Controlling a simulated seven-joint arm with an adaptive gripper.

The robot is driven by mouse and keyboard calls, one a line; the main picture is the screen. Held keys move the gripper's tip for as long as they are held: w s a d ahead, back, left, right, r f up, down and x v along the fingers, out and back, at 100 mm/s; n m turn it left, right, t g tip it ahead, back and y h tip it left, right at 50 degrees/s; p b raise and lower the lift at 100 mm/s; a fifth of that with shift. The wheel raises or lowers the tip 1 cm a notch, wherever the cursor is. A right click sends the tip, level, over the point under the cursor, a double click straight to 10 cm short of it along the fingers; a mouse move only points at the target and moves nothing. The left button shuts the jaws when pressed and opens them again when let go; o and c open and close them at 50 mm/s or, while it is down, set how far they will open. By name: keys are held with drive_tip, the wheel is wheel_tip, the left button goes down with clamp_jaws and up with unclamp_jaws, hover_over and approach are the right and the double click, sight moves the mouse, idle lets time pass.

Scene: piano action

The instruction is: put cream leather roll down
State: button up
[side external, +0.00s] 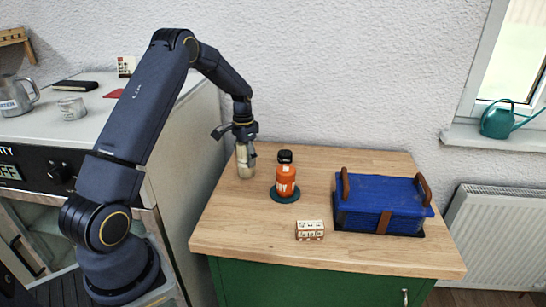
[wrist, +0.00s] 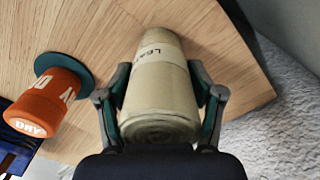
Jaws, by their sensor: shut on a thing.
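The cream leather roll (wrist: 160,95) is a pale cylinder with a paper band lettered "LEA…". It fills the middle of the wrist view, between the two fingers of my gripper (wrist: 162,100), which is shut on it. In the side view the roll (side external: 245,160) stands roughly upright below my gripper (side external: 245,143), over the back left part of the wooden worktop (side external: 240,225). Its lower end looks at or very near the wood; I cannot tell whether it touches.
An orange lettered container (side external: 286,182) stands on a dark teal round mat (side external: 285,196), right of the roll. A small black object (side external: 285,156) is behind it. A small patterned box (side external: 309,230) and a blue box with brown handles (side external: 380,204) lie further right. The front left worktop is clear.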

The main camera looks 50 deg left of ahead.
drive_tip(key=o, duration=1.3)
